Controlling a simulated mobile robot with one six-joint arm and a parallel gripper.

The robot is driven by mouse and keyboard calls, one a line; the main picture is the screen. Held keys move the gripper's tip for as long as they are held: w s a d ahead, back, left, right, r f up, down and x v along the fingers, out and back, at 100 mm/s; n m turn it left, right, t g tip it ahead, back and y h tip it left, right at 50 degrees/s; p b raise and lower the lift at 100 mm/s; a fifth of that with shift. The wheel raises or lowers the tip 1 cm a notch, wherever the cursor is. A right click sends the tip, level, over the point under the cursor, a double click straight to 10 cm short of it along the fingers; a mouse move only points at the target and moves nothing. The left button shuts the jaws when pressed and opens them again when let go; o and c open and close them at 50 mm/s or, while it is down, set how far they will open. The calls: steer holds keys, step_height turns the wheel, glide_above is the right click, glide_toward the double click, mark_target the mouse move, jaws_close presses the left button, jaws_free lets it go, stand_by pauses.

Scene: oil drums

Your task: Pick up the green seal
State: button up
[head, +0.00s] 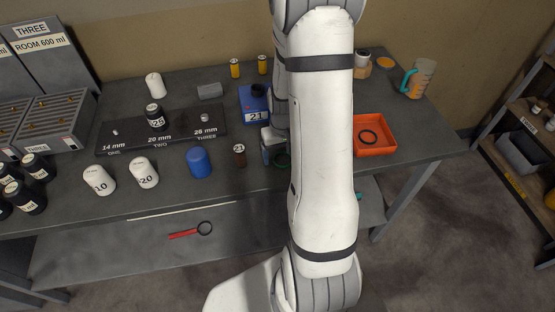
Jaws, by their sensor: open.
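The green seal (281,160) is a dark green ring near the front edge of the grey table, right of a small brown bottle (239,155). My white arm hides its right part. My gripper (274,153) is just above or beside the seal, mostly hidden behind my arm. Its jaws are open. I cannot tell whether they touch the seal.
A blue device marked 21 (254,103) stands behind my gripper. A blue cylinder (199,163) and white containers (144,172) stand left. A red-handled magnifier (184,234) lies on the lower shelf.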

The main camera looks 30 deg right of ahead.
steer(key=shift+f, duration=0.1)
steer(key=shift+c, duration=0.2)
steer(key=c, duration=1)
